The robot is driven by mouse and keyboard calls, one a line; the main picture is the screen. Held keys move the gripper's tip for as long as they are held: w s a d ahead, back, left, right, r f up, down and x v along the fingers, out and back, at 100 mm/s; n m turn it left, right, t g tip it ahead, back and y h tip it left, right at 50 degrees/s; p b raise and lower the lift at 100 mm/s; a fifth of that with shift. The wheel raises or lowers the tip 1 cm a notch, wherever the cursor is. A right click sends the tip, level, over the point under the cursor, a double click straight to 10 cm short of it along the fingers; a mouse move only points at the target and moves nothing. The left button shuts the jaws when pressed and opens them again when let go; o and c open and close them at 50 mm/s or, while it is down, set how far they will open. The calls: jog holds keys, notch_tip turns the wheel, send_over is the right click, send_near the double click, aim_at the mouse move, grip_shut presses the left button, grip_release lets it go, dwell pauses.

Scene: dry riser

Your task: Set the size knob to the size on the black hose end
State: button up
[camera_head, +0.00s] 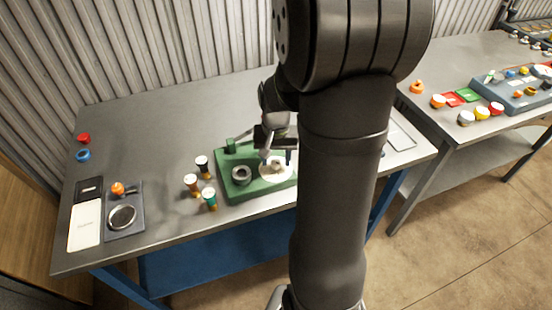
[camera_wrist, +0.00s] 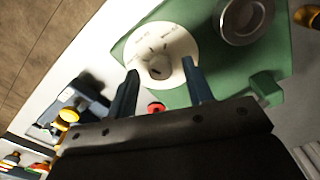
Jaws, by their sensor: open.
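A green fixture (camera_head: 230,184) stands on the grey bench, with a round white dial plate (camera_head: 266,175) on its right part. In the wrist view the dial (camera_wrist: 180,38) has small printed marks that I cannot read, and a pale knob (camera_wrist: 158,67) at its middle. My gripper (camera_wrist: 160,72) is open above the dial, its fingertips on either side of the knob in the picture; contact cannot be told. The black hose end (camera_head: 203,167) stands upright left of the fixture, with a pale band whose writing is too small to read.
A brown hose end (camera_head: 191,185) and a teal one (camera_head: 210,199) stand beside the black one. A metal ring socket (camera_head: 240,176) sits on the fixture's left part. A dark tray with a round gauge (camera_head: 122,217) lies farther left. A second table at right holds several coloured parts.

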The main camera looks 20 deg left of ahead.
aim_at(276, 163)
jog(key=shift+f, duration=0.35)
jog(key=c, duration=1)
jog(key=shift+n, duration=2.7)
jog(key=o, duration=1)
jog(key=shift+r, duration=0.1)
notch_tip(276, 163, up, 17)
